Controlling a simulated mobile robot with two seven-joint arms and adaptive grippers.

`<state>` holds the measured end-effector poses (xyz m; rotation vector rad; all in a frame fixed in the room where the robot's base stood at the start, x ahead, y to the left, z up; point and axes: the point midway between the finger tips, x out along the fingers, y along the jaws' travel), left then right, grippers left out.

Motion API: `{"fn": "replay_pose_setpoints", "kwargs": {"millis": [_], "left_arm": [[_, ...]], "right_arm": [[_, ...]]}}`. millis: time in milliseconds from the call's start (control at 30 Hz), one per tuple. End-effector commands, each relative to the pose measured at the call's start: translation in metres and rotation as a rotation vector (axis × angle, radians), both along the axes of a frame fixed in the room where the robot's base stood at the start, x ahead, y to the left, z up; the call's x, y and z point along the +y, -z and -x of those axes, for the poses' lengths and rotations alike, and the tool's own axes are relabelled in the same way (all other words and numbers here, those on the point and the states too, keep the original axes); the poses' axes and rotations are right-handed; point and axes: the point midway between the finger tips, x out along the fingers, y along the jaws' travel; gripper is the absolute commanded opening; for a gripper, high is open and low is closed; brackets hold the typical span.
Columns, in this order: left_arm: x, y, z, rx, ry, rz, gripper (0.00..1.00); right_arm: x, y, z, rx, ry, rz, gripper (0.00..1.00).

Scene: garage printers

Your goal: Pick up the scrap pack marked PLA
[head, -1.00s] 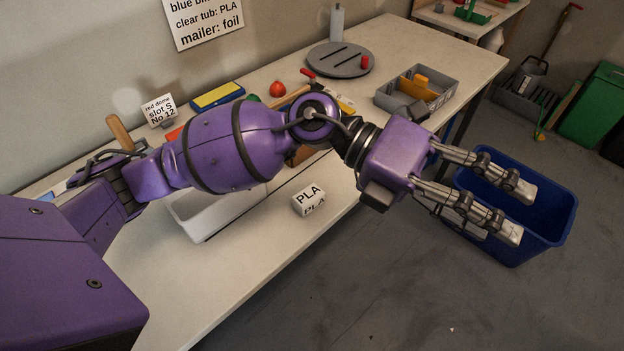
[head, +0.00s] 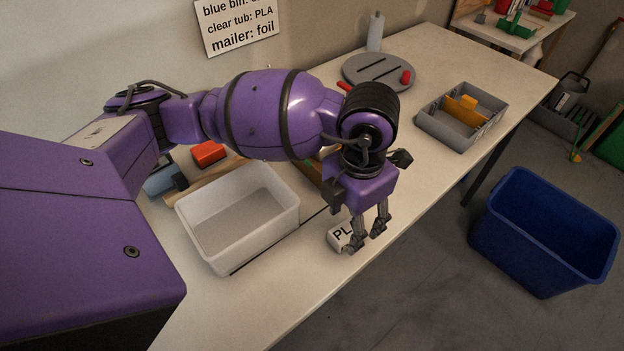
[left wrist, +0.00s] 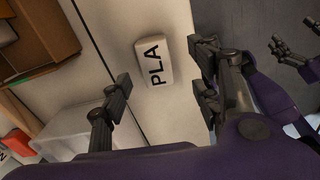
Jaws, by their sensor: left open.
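The scrap pack marked PLA (head: 335,238) is a small white block with black letters, lying on the bench near its front edge. In the left wrist view the pack (left wrist: 153,62) shows between and a little beyond my left fingers. My left gripper (head: 367,238) points down at the pack, open, with its fingers partly covering the lettering in the head view. It also shows open and empty in the left wrist view (left wrist: 160,78). What seems to be my right gripper (left wrist: 293,52) is at the right edge of the left wrist view, its opening unclear.
A clear white tub (head: 205,255), empty, stands left of the pack. A grey divided tray (head: 440,135) and a grey round disc (head: 375,70) are farther along the bench. A blue bin (head: 530,235) stands on the floor at right. Bare bench lies in front.

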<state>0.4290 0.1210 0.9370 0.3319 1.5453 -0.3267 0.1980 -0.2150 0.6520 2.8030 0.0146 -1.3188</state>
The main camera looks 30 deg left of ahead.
Motion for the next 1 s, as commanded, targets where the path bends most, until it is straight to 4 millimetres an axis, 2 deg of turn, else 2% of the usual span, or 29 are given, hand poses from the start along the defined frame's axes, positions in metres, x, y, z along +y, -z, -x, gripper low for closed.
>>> {"fn": "replay_pose_setpoints", "kwargs": {"millis": [300, 600, 900, 1000], "left_arm": [[0.003, 0.042, -0.003, -0.001, 0.002, 0.0, 0.57], [0.003, 0.046, -0.004, -0.003, 0.003, 0.003, 0.57], [0.003, 0.046, -0.004, -0.004, 0.004, 0.003, 0.18], [0.003, 0.046, -0.004, -0.004, 0.004, 0.003, 0.17]], "right_arm": [[0.006, -0.004, -0.004, -0.009, 0.007, -0.012, 0.76], [0.008, -0.007, -0.012, -0.024, 0.006, -0.016, 0.76], [0.008, -0.008, -0.014, -0.028, 0.004, -0.015, 0.76], [0.008, -0.008, -0.013, -0.026, 0.003, -0.015, 0.76]]}}
